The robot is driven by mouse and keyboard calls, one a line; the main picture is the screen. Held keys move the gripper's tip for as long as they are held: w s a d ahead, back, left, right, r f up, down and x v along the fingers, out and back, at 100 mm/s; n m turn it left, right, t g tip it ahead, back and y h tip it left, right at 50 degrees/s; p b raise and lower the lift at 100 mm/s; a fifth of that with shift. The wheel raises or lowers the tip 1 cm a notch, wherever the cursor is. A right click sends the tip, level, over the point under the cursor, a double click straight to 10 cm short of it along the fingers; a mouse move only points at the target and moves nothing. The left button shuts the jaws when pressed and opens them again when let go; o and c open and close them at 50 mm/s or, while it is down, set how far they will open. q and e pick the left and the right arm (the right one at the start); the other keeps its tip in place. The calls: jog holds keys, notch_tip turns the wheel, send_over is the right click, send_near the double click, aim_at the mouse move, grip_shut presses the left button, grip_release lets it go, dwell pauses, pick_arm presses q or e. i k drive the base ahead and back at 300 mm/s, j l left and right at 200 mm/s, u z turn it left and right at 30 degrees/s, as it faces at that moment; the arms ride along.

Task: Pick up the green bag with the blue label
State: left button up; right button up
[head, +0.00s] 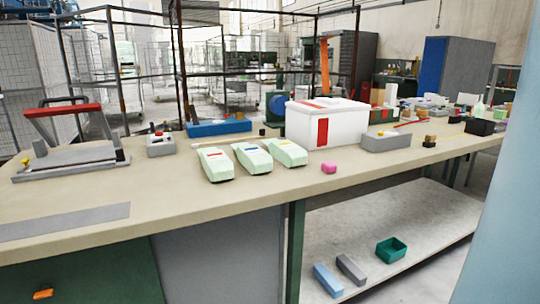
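Three pale green bags lie side by side on the workbench (160,192), near its middle. The middle bag, the green bag with the blue label (254,160), has a small blue patch on its top. The bag to its left (217,166) has a red label. The bag to its right (288,153) has a yellow label and lies slightly farther back. The three are close together, and I cannot tell whether they touch. Neither of my grippers is in view.
A white box with red marks (345,124) stands behind and right of the bags. The bench front before the bags is clear.

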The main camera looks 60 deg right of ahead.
aim_at(255, 160)
jog(key=k+z, duration=0.15)
jog(key=z, duration=1.45)
jog(key=i+u, duration=0.3)
jog(key=i+l+u, duration=0.3)
jog(key=i, duration=0.25)
jog(key=i+l+u, duration=0.1)
jog(key=i+u, duration=0.25)
